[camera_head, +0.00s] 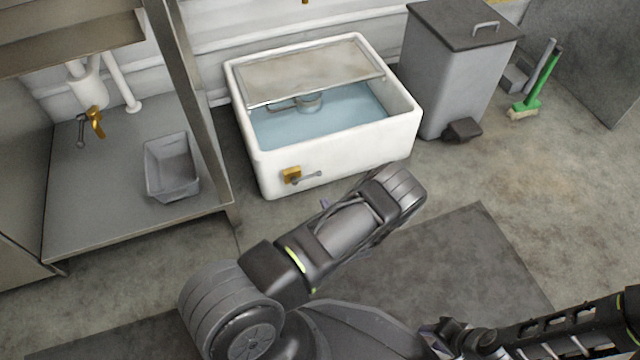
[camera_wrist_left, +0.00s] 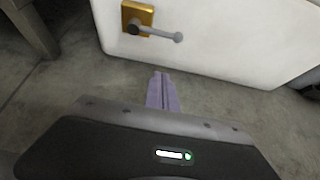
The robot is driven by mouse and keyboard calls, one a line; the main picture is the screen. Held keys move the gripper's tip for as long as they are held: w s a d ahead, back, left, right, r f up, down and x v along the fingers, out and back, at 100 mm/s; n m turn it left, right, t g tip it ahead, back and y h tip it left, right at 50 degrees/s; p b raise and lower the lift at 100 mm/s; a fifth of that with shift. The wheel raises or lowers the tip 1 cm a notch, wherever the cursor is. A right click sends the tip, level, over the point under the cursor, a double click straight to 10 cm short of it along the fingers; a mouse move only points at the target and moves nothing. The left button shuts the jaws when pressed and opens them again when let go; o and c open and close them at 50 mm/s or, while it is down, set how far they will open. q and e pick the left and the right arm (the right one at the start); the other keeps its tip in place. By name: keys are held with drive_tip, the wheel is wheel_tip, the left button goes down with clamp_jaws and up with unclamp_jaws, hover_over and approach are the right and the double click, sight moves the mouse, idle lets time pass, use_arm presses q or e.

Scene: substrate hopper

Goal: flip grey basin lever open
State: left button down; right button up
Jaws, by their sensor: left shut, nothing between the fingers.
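The grey lever (camera_head: 306,177) sits on a brass plate (camera_head: 291,175) on the front wall of the white basin (camera_head: 350,150). In the left wrist view the grey lever (camera_wrist_left: 158,35) points right from its brass plate (camera_wrist_left: 136,14), angled slightly down, with a round knob at its end. My left gripper (camera_wrist_left: 161,76) is shut and empty, its purple fingers below the lever and apart from it in that view. In the head view my arm hides most of it; a purple fingertip (camera_head: 325,203) shows. My right gripper (camera_head: 445,338) is at the bottom edge; its fingers are unclear.
The basin holds bluish water under a partly covering lid (camera_head: 315,70). A grey bin (camera_head: 450,75) with a pedal stands to its right, near a green brush (camera_head: 535,95). A metal table (camera_head: 100,200) with a grey tub (camera_head: 171,168) is left. Bare floor lies before the basin.

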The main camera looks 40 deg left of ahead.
sight(307, 177)
use_arm(q)
drive_tip(key=b+x, duration=0.2)
drive_tip(key=x, duration=0.3)
drive_tip(key=b+x, duration=0.3)
drive_tip(key=x, duration=0.2)
drive_tip(key=shift+s+f+b, duration=0.15)
drive_tip(key=shift+f+b, duration=0.1)
drive_tip(key=shift+b, duration=0.05)
drive_tip(key=r, duration=0.4)
drive_tip(key=shift+w+a+r, duration=0.2)
drive_tip(key=shift+w+a, duration=0.1)
drive_tip(key=shift+a, duration=0.05)
